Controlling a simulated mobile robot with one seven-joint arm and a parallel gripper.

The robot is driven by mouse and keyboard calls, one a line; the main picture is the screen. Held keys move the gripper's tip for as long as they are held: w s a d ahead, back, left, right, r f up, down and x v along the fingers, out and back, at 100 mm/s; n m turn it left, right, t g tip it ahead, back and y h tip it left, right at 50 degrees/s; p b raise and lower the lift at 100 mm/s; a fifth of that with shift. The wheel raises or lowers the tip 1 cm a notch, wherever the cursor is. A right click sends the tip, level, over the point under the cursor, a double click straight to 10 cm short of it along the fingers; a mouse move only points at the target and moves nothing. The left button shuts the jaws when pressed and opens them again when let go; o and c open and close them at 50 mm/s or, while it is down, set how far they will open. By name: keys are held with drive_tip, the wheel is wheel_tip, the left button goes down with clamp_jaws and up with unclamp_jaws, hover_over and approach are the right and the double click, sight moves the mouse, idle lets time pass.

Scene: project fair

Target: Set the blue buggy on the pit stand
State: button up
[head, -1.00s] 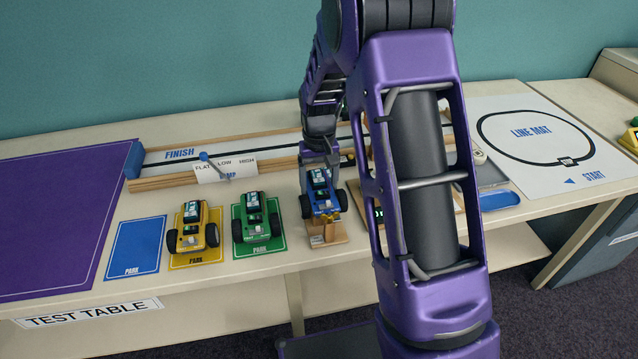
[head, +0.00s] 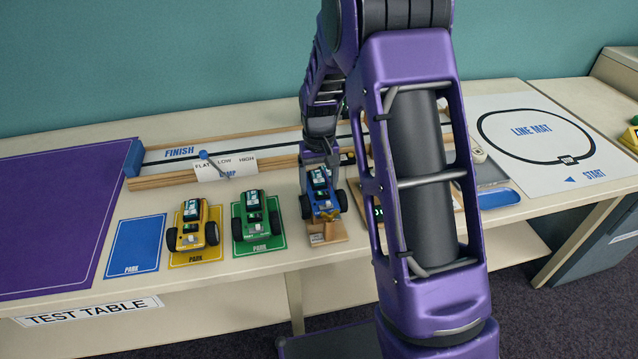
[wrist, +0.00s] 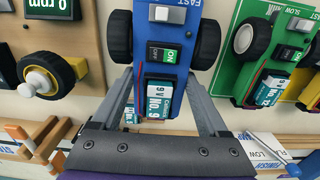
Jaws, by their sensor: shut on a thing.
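The blue buggy (head: 321,198) is at the wooden pit stand (head: 328,234), which shows below and in front of it in the head view. My gripper (wrist: 165,80) is shut on the blue buggy, with one finger on each side of its body behind the wheels in the wrist view. The buggy (wrist: 167,45) shows a green ON switch and a battery. It looks about level over the stand; whether its underside touches the stand is hidden.
A yellow buggy (head: 193,228) and a green buggy (head: 256,219) sit on park mats at the left. The blue park mat (head: 134,247) is empty. A ramp track (head: 240,160) runs behind.

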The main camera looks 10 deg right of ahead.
idle(0.7)
drive_tip(key=o, duration=1)
